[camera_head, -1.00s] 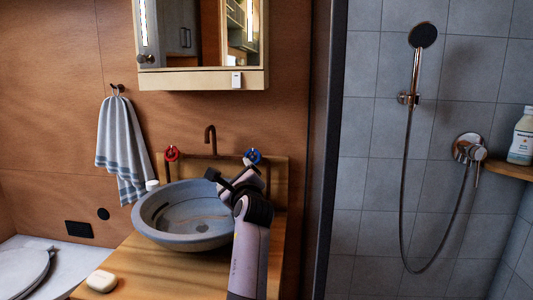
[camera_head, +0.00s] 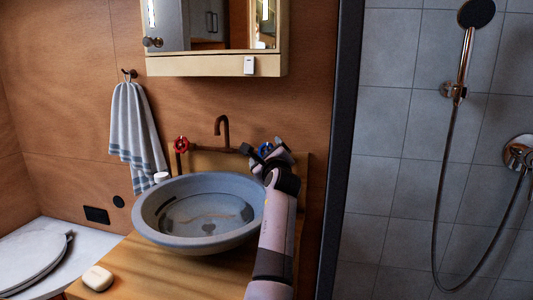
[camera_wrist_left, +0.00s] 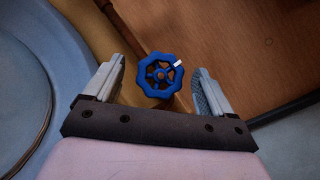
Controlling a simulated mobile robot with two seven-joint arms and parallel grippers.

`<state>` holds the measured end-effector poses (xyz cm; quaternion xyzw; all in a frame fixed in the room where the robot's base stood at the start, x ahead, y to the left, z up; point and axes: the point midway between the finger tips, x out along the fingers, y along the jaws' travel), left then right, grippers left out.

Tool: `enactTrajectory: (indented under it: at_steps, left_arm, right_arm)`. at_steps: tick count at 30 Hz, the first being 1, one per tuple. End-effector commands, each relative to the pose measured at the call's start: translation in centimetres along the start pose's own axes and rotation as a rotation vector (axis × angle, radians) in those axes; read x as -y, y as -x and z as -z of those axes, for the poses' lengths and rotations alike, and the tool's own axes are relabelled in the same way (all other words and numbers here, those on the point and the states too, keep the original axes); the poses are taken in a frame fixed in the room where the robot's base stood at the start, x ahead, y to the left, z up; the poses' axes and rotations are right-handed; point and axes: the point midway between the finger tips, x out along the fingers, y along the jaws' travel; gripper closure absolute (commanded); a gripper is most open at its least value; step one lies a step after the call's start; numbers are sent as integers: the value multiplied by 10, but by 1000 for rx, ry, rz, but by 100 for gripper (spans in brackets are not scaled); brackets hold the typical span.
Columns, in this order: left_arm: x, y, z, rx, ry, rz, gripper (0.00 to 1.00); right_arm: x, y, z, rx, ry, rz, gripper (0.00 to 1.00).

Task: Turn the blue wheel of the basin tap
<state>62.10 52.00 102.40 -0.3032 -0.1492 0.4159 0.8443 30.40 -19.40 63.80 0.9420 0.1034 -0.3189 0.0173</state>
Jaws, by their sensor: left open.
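The blue wheel (camera_head: 265,148) of the basin tap is partly hidden behind my left gripper (camera_head: 264,150) in the head view. In the left wrist view the blue wheel (camera_wrist_left: 151,83) shows whole, with a white mark at its upper right. My left gripper (camera_wrist_left: 160,72) is open, with one finger on each side of the wheel and a gap on both sides. Neither finger appears to touch it. The brown tap spout (camera_head: 222,128) rises left of the wheel. My right gripper is not in view.
The grey basin (camera_head: 150,222) stands on a wooden counter (camera_head: 165,268), beside and below my left arm. A red wheel (camera_head: 181,144) is left of the spout. A soap bar (camera_head: 98,278) lies at the front left. A mirror cabinet (camera_head: 215,66) hangs above.

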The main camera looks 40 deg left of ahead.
Motion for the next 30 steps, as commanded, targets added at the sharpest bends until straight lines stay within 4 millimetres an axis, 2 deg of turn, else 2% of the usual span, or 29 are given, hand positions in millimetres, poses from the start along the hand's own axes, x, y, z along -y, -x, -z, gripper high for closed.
enactTrajectory:
  at_steps: [6, 17, 21, 22, 30]
  left_arm:
    - [0, -16, 0, 0, -1, 0, 16]
    - [0, -19, 0, 0, 0, 0, 16]
    - [0, -19, 0, 0, 0, 0, 61]
    - [0, -19, 0, 0, 0, 0, 67]
    - [0, -19, 0, -1, 14, -12, 67]
  right_arm:
    - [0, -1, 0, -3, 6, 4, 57]
    - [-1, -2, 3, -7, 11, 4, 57]
    - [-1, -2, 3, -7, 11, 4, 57]
    - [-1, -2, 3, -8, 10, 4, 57]
    - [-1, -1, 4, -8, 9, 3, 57]
